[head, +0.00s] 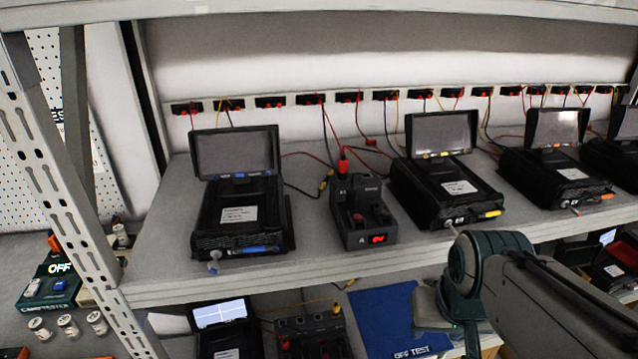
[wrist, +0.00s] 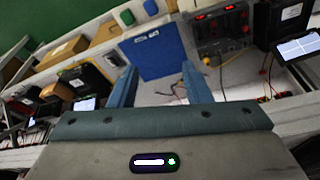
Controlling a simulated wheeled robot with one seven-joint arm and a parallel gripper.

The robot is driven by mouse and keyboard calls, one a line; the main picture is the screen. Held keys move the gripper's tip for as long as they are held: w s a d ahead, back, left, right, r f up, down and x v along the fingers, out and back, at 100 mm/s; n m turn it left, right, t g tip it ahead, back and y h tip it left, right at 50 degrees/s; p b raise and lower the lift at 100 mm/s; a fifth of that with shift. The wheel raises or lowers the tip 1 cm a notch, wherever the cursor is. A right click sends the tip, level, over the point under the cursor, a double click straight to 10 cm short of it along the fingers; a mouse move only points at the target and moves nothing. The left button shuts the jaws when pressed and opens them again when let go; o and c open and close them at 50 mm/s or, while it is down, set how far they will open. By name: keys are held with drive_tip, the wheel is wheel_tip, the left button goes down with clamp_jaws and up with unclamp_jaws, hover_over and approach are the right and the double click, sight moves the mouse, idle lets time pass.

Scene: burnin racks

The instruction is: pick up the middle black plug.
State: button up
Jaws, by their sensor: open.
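Several small black blocks with red parts line the rail at the back of the upper shelf in the head view, one of them (head: 386,95) near the middle. I cannot tell whether any is the middle black plug. In the wrist view, thin dark leads (wrist: 180,90) lie on the pale lower shelf between my gripper's fingers; their ends are too small to make out. My gripper (wrist: 160,84) is open, with nothing visible held between its two blue fingers. In the head view my arm reaches down at the lower right and my fingertips are not shown.
The upper shelf (head: 150,291) carries black units with screens (head: 244,222) and a dark supply box (head: 362,220) with a red display. Below it, a blue mat (head: 396,310) lies flat; a blue panel (wrist: 155,52) shows in the wrist view. A perforated post (head: 62,190) stands left.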

drive_tip(key=w+a+r+p, duration=0.2)
drive_tip(key=w+a+r, duration=0.3)
drive_tip(key=w+r, duration=0.35)
wheel_tip(320, 180, up, 9)
drive_tip(key=t+p, duration=0.1)
drive_tip(key=p, duration=0.1)
hover_over(352, 192)
drive_tip(key=s, duration=0.3)
drive_tip(key=shift+s+f, duration=0.1)
drive_tip(key=shift+f, duration=0.05)
drive_tip(key=shift+w+a, duration=0.2)
drive_tip(key=x, duration=0.2)
drive_tip(key=p+x, duration=0.1)
drive_tip(key=x, duration=0.1)
drive_tip(key=p+x, duration=0.1)
drive_tip(key=x, duration=0.2)
drive_tip(key=shift+w+d, duration=0.2)
drive_tip(key=shift+w, duration=0.1)
drive_tip(key=shift+t, duration=0.3)
drive_tip(key=c, duration=0.9)
